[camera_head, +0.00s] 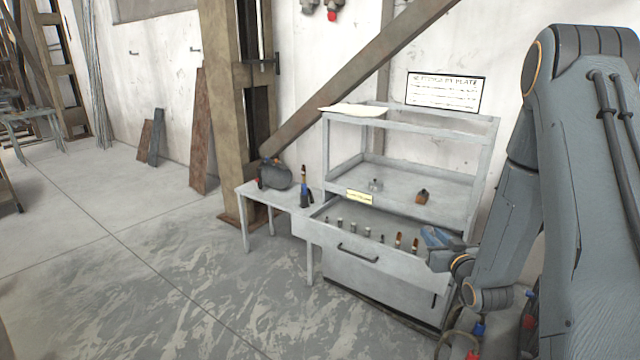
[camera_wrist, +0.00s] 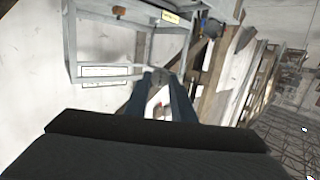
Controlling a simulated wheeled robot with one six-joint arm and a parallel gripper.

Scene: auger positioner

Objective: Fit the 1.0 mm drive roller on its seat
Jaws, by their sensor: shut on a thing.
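The open drawer (camera_head: 310,228) holds a row of small upright parts. Several are grey (camera_head: 352,227) and two are copper-coloured (camera_head: 399,241). Which one is the 1.0 mm drive roller cannot be read. On the shelf above stand a small grey fitting (camera_head: 375,185) and a copper-brown block (camera_head: 422,197); which of them has the seat is unclear. My gripper (camera_head: 432,238) is over the drawer's right end, beside the copper-coloured parts. Its blue-grey fingers also show in the wrist view (camera_wrist: 168,80). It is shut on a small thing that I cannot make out.
A yellow label (camera_head: 359,197) is on the shelf's front edge. A printed plate (camera_head: 445,92) hangs on the wall behind. A side table (camera_head: 262,192) left of the rack bears a dark cylinder (camera_head: 275,176) and a bottle-like tool (camera_head: 304,190). The floor at left is free.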

